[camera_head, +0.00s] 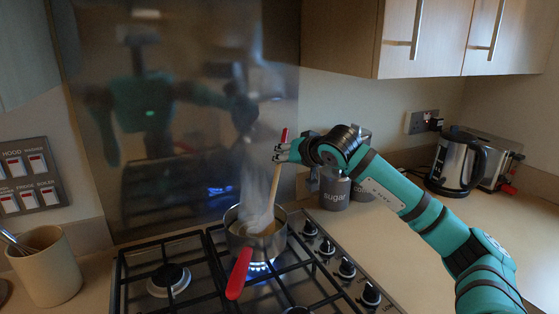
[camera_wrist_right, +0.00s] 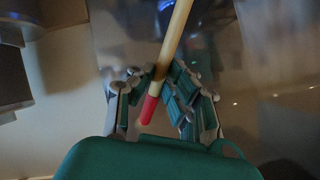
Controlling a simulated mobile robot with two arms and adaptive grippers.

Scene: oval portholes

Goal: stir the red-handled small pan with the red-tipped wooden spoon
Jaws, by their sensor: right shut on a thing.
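The small pan (camera_head: 238,237) sits on a lit burner of the hob, its red handle (camera_head: 239,273) pointing toward the front. Steam rises from it and pale contents show inside. My right gripper (camera_head: 283,153) is shut on the wooden spoon (camera_head: 274,187) above the pan's right side. The spoon's red tip (camera_head: 284,135) points up, and its lower end goes down into the pan, where steam and contents hide it. In the right wrist view the spoon (camera_wrist_right: 172,48) passes between the fingers (camera_wrist_right: 160,92), with the red tip (camera_wrist_right: 148,110) nearest the camera. My left gripper is not in view.
The gas hob (camera_head: 190,262) has black grates and knobs (camera_head: 347,267) along its right side. A sugar canister (camera_head: 335,192) stands behind my right arm. A kettle (camera_head: 457,163) and toaster (camera_head: 497,158) are at right. A utensil pot (camera_head: 47,268) stands at left. Cabinets (camera_head: 425,35) hang above.

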